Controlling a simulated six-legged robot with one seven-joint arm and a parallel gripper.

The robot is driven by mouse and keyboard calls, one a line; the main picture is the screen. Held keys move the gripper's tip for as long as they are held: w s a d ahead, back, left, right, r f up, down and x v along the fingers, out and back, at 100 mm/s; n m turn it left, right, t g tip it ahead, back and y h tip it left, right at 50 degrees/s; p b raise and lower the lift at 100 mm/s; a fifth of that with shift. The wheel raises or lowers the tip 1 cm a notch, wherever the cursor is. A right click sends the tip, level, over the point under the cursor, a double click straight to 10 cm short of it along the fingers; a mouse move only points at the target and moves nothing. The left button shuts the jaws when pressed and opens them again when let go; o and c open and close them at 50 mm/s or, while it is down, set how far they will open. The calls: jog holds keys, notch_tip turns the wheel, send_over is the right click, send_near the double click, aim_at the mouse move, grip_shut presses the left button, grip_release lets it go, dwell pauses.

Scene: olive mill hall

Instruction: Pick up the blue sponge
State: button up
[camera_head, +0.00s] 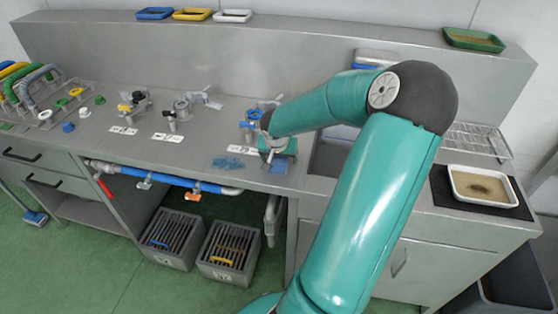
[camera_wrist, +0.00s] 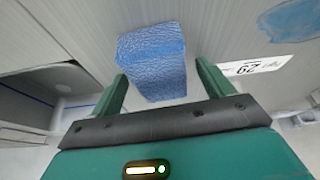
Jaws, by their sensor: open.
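The blue sponge (camera_wrist: 152,58) is a textured block on the grey counter. In the wrist view it lies beyond and between the two green fingers of my gripper (camera_wrist: 162,72), its near end reaching in between them. The fingers are apart, and no grip on the sponge shows. In the head view a small part of the sponge (camera_head: 279,168) shows at the counter's front edge, just below my gripper (camera_head: 277,153). My gripper and arm hide the rest of it there.
A blue patch (camera_head: 228,163) marks the counter to the left. A blue-handled valve (camera_head: 252,123) stands close behind my gripper. A sink (camera_head: 328,158) is just right, partly behind my arm. A white tray of brownish liquid (camera_head: 482,187) stands far right. Grated bins (camera_head: 230,250) stand below.

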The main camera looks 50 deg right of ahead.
jog(key=shift+f, duration=0.1)
jog(key=c, duration=1.1)
jog(key=shift+o, duration=0.2)
jog(key=r, duration=0.4)
jog(key=shift+w+a+r, duration=0.15)
jog(key=shift+a+r, duration=0.1)
jog(key=shift+a, duration=0.1)
jog(key=w+a+r, duration=0.6)
jog(key=a+r, duration=0.3)
jog(key=a, duration=0.2)
jog(key=shift+a, duration=0.4)
jog(key=shift+w+f, duration=0.1)
jog(key=shift+w, duration=0.05)
